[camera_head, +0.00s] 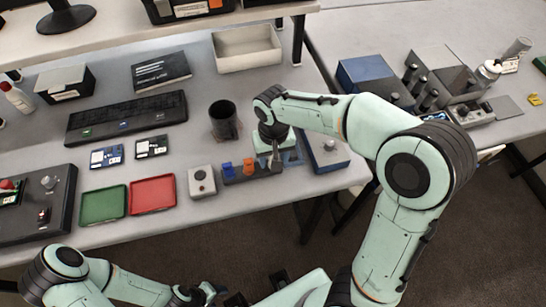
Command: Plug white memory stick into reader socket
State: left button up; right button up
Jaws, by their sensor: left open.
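A dark holder block (252,173) stands near the front edge of the table, with a blue stick (227,169) and an orange stick (248,166) upright in it. My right gripper (275,158) is low over the right end of this block. Its fingertips are largely hidden, and I cannot tell whether it holds anything. I cannot make out the white memory stick; it may be hidden by the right gripper. I cannot identify the reader socket for certain. My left gripper (212,292) is open at the bottom edge, in front of the table and away from the block.
A grey box with a round knob (202,181), a red tray (153,196) and a green tray (103,204) lie left of the block. A dark cup (223,119) stands behind it. A blue-sided box (325,150) is to its right. A dark panel (60,205) is at far left.

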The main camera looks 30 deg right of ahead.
grip_shut()
pick_arm(q)
jog(key=shift+w+r, duration=0.1)
pick_arm(e)
jog(key=shift+r, duration=0.1)
pick_arm(q)
jog(key=shift+t, duration=0.3)
jog(key=shift+w+r+p, duration=0.9)
jog(key=shift+r, duration=0.25)
jog(key=shift+w+r+p, duration=0.9)
jog(key=shift+r, duration=0.2)
pick_arm(e)
jog(key=shift+r, duration=2.95)
pick_arm(q)
jog(key=shift+s, duration=0.1)
